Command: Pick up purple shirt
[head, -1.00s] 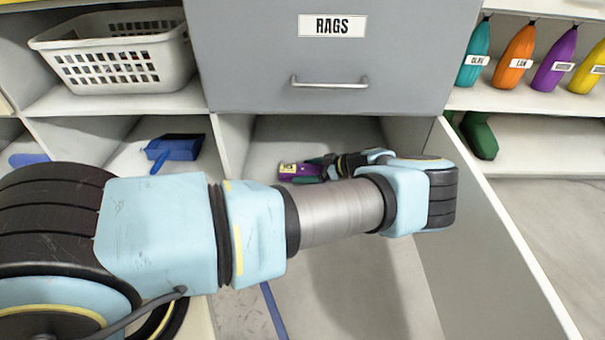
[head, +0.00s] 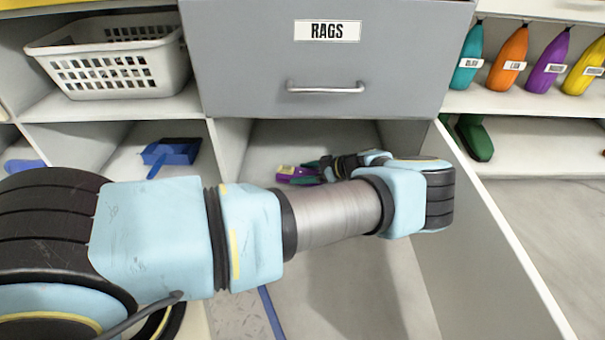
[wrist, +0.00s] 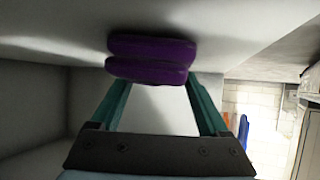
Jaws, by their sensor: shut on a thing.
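The purple shirt (head: 285,173) is a small folded bundle inside the grey compartment under the RAGS drawer. It has a yellow label on its left part in the head view. In the wrist view the shirt (wrist: 152,58) shows as two stacked purple folds at the tips of the teal fingers, close to a pale surface. My gripper (head: 312,171) is shut on the shirt, one finger towards each side of it. My arm hides part of the compartment in the head view.
The closed grey RAGS drawer (head: 255,60) hangs directly above. A grey panel (head: 470,235) runs along the right. A white basket (head: 110,55), a blue dustpan (head: 172,151), hanging coloured bags (head: 508,58) and a green boot (head: 476,138) sit on nearby shelves.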

